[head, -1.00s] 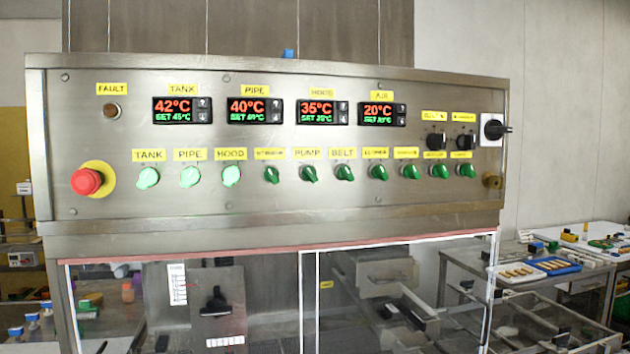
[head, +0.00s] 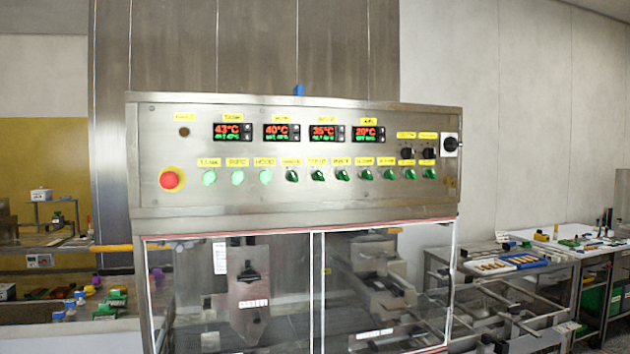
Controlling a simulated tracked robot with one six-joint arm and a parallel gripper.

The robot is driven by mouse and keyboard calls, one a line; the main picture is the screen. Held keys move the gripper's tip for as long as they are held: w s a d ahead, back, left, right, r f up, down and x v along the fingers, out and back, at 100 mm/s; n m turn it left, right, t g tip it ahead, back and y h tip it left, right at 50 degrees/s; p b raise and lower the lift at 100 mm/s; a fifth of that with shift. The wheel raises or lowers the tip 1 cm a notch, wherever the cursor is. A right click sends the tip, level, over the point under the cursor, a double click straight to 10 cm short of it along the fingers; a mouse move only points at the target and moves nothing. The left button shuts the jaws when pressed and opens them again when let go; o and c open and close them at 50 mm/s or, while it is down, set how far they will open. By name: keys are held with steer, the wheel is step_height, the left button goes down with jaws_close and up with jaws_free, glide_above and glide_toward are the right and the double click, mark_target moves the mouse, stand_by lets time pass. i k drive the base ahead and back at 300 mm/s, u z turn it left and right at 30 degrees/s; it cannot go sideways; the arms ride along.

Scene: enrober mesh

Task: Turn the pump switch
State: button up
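The pump switch (head: 317,174) is a green rotary knob in the lower row of the steel control panel (head: 300,205). Its yellow label (head: 317,161) is blurred now but read PUMP in the earlier head view. The knob is dark green and looks unlit, unlike the brighter tank (head: 208,177), pipe (head: 237,177) and hood (head: 265,176) switches to its left. Its exact angle is too small to tell. The similar stirrer switch (head: 291,175) sits just left of it and the belt switch (head: 343,174) just right. My gripper is not in view.
A red emergency stop (head: 171,180) is at the panel's left, and a black main switch (head: 450,144) at its right. Glazed doors (head: 235,290) are below. Tables with trays (head: 525,260) stand right, and a cluttered bench (head: 80,325) left.

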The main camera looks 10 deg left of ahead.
mark_target(318, 176)
steer(key=k, duration=0.45)
steer(key=u, duration=1.3)
steer(key=i, duration=1)
steer(key=u, duration=0.05)
